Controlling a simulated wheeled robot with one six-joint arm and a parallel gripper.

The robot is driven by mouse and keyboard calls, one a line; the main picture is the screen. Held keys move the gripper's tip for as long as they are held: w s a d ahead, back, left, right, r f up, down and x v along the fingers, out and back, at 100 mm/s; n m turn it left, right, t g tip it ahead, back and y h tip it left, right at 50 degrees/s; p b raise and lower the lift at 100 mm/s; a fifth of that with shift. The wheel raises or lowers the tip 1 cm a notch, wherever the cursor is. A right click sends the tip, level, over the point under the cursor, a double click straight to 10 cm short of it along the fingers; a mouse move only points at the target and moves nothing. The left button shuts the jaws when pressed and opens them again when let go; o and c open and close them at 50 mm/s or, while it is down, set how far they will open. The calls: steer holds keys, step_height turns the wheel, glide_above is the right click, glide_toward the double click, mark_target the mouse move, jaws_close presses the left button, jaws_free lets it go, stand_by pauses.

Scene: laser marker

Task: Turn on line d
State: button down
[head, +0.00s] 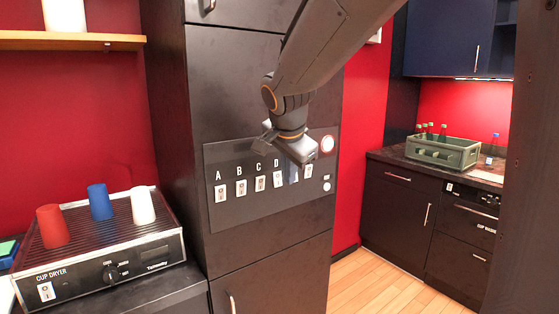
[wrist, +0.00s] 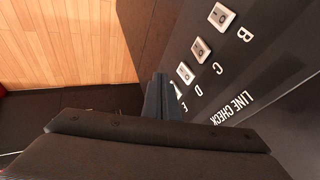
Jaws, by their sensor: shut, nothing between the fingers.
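The dark line-check panel (head: 245,205) is on the front of the tall black cabinet and carries a row of white rocker switches lettered from A. The line D switch (head: 278,179) shows below its letter, just left of my gripper (head: 294,174). In the wrist view, the line D switch (wrist: 185,73) lies between the C switch and the partly hidden E switch (wrist: 178,90). My gripper (wrist: 160,95) is shut and empty, with its blue-grey fingers by the E switch, near D. I cannot tell whether they touch the panel.
Switches A (head: 220,195), B (head: 241,188) and C (head: 260,183) are left of D. A round white button (head: 327,144) is at the panel's upper right. A cup dryer (head: 110,245) with three cups stands at left. A green crate (head: 443,151) sits on the right counter.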

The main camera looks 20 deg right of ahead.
mark_target(279, 178)
steer(key=shift+w+a+f+p, duration=0.1)
steer(key=shift+w+f+p, duration=0.4)
steer(key=shift+w, duration=0.4)
steer(key=shift+w+f+p, duration=0.25)
steer(key=shift+w+f, duration=0.4)
steer(key=shift+w, duration=0.3)
steer(key=shift+w+a+f+p, duration=0.1)
steer(key=shift+w+f+p, duration=0.4)
steer(key=shift+w, duration=0.4)
steer(key=shift+w+f+b, duration=0.25)
steer(key=shift+f+b, duration=0.05)
steer(key=shift+b, duration=0.7)
steer(key=shift+r, duration=0.3)
steer(key=shift+r+p, duration=0.35)
steer(key=shift+r, duration=0.3)
